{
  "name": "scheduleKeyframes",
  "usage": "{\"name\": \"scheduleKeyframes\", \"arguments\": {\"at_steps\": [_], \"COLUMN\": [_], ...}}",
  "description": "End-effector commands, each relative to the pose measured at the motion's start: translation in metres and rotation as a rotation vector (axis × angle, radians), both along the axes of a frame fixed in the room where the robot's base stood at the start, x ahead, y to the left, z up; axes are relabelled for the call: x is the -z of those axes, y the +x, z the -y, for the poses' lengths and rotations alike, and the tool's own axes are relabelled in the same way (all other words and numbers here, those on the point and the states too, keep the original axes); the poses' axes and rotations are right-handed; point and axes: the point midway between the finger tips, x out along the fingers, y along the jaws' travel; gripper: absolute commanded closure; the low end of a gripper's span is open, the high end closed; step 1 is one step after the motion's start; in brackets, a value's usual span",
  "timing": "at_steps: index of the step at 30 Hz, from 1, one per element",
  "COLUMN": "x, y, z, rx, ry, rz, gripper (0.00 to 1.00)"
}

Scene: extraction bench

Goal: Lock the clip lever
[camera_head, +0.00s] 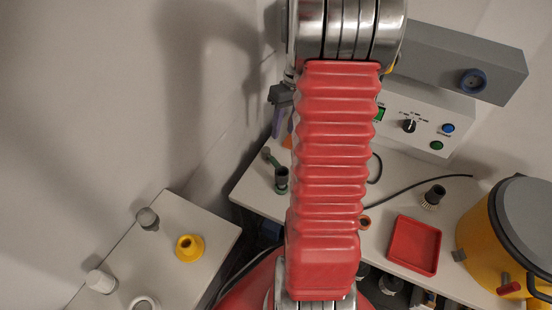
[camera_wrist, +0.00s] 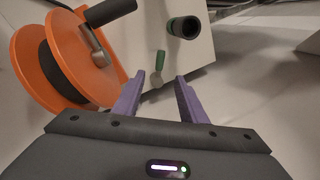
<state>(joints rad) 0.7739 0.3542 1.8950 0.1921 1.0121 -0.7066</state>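The clip lever appears to be the small green lever (camera_wrist: 161,62) in the wrist view, with a pale grey round end below it. It also shows in the head view (camera_head: 271,157), beside a dark green upright socket (camera_head: 282,177). That socket stands above and right of the lever in the wrist view (camera_wrist: 183,27). My gripper (camera_wrist: 160,78) has purple fingers spread apart, with nothing held between them. The lever appears between and beyond the fingertips; I see no contact. In the head view my gripper (camera_head: 278,128) is partly hidden behind my red arm.
An orange reel (camera_wrist: 65,60) with a dark handle stands close left of the fingers. A white bench (camera_head: 385,210) carries a red tray (camera_head: 414,245), a brush (camera_head: 434,196) and a control box (camera_head: 425,125). A yellow bin (camera_head: 480,235) stands right. A side table (camera_head: 205,255) stands left.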

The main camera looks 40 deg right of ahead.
Motion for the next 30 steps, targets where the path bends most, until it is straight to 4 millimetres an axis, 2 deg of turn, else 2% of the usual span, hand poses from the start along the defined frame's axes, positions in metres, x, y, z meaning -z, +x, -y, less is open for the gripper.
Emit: {"name": "scheduleKeyframes", "arguments": {"at_steps": [5, 11, 30], "x": [0.002, 0.019, 0.113], "y": [0.000, 0.000, 0.003], "z": [-0.001, -0.004, -0.023], "rx": [0.000, 0.001, 0.000], "ry": [0.000, 0.002, 0.002], "rz": [0.000, -0.002, -0.003], "gripper": [0.62, 0.62, 0.62]}}
